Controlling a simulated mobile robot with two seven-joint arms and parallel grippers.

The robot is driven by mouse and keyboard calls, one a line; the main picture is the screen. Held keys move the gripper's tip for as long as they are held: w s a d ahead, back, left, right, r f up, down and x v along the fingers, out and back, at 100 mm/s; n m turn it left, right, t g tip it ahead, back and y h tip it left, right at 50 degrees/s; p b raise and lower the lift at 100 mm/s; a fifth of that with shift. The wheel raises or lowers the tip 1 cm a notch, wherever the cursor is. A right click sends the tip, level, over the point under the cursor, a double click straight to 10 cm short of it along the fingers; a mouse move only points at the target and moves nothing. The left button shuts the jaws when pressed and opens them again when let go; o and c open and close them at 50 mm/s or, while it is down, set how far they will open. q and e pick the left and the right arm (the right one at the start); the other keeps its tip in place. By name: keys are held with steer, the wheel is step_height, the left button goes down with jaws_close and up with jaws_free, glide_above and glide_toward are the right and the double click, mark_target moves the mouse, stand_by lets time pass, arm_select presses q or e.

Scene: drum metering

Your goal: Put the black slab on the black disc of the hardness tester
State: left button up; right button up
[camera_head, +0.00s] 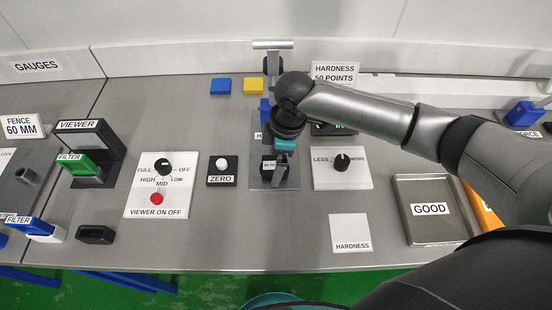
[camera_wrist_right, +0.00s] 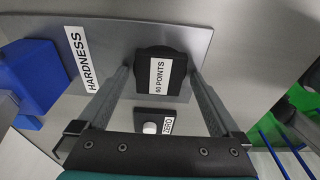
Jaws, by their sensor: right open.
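The black slab (camera_wrist_right: 147,78), with a white "60 POINTS" label, lies over the grey base plate of the hardness tester (camera_wrist_right: 187,38). It also shows in the head view (camera_head: 268,168), partly covered by my gripper. A dark, rounded edge shows around the slab, but I cannot clearly tell the black disc from it; the disc seems hidden beneath. My right gripper (camera_head: 274,178) is over the tester, pointing down. In the wrist view its two fingers (camera_wrist_right: 158,75) are open, one on either side of the slab, with slight gaps. My left gripper is out of view.
A black ZERO box (camera_head: 221,170) stands left of the tester, and a LESS/MORE dial panel (camera_head: 342,168) right of it. Blue (camera_head: 220,86) and yellow (camera_head: 253,86) blocks lie behind. A GOOD tray (camera_head: 410,230) is at the right. The table's front middle is clear.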

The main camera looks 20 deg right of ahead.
step_height(320, 180, up, 12)
steer(key=d+p, duration=0.1)
steer(key=p, duration=0.1)
steer(key=shift+s+d, duration=0.2)
steer(key=shift+d, duration=0.15)
